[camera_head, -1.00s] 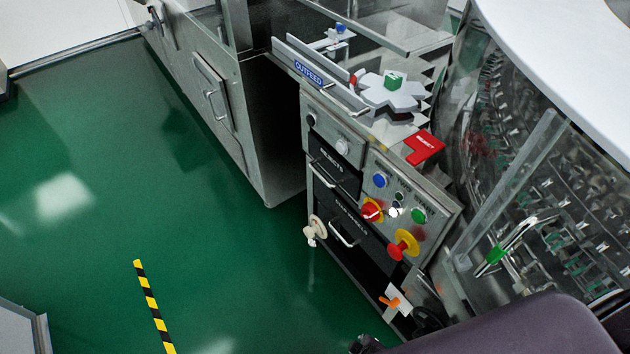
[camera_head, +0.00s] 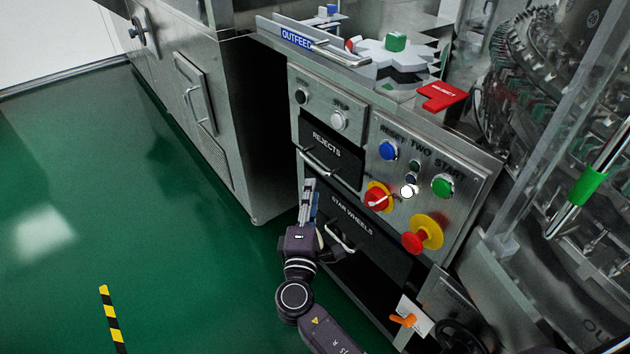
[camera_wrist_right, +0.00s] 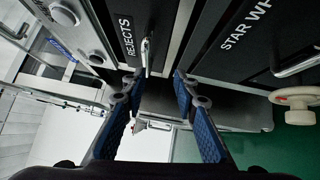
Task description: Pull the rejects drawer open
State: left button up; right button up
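The rejects drawer (camera_head: 333,142) has a black front lettered REJECTS and a pale bar handle (camera_head: 318,165). Its front looks flush with the cabinet. My right gripper (camera_head: 309,186) is just in front of the cabinet, at the lower left of that handle, fingers pointing toward it. In the right wrist view, the blue-padded fingers of the right gripper (camera_wrist_right: 156,80) are apart with nothing held. There the rejects handle (camera_wrist_right: 145,56) shows ahead of the gap, nearer the left finger; I cannot tell whether it touches. My left gripper is not in view.
The star wheels drawer (camera_head: 372,236) with its own handle (camera_head: 338,236) is just below. Buttons and a red-yellow emergency stop (camera_head: 422,234) are on the panel to the right. A pale knob (camera_wrist_right: 298,96) shows in the wrist view. Green floor (camera_head: 180,260) is clear at left.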

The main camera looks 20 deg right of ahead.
aim_at(315, 163)
jog(key=shift+t+h, duration=0.3)
jog(key=x, duration=0.2)
jog(key=r+x, duration=0.1)
jog(key=x, duration=0.2)
jog(key=r+x, duration=0.1)
jog(key=x, duration=0.2)
jog(key=shift+s, duration=0.1)
grip_shut()
jog(key=shift+f, duration=0.1)
